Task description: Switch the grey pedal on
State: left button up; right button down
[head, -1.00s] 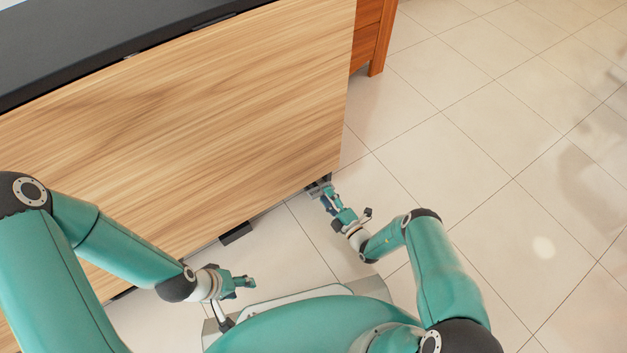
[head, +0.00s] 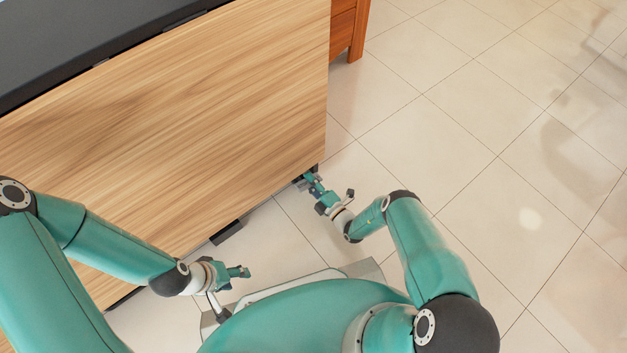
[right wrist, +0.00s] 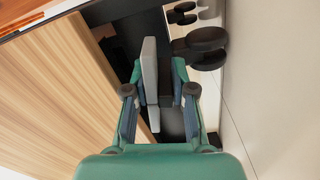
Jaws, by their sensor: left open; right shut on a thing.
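The grey pedal (right wrist: 150,72) shows in the right wrist view as a light grey bar between my right gripper's fingers (right wrist: 155,90). In the head view my right gripper (head: 311,182) is low at the bottom right corner of the wooden-fronted cabinet (head: 190,120), and it largely hides the pedal there. My right gripper is shut on the pedal. My left gripper (head: 246,271) is open and empty, above the floor in front of the cabinet.
A dark block (head: 228,233) sticks out under the cabinet's lower edge, left of my right gripper. Dark rounded parts (right wrist: 207,40) stand beside the pedal in the right wrist view. An orange-brown wooden piece (head: 347,30) stands behind. The tiled floor (head: 450,120) at right is clear.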

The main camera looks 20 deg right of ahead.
jog(key=shift+a+f+n+b, duration=0.1)
jog(key=shift+n+b, duration=0.5)
jog(key=shift+n, duration=0.6)
jog(key=n, duration=0.3)
jog(key=shift+s+a, duration=0.1)
jog(key=c, duration=1)
grip_release()
jog(key=shift+o, duration=0.2)
jog(key=shift+r, duration=0.2)
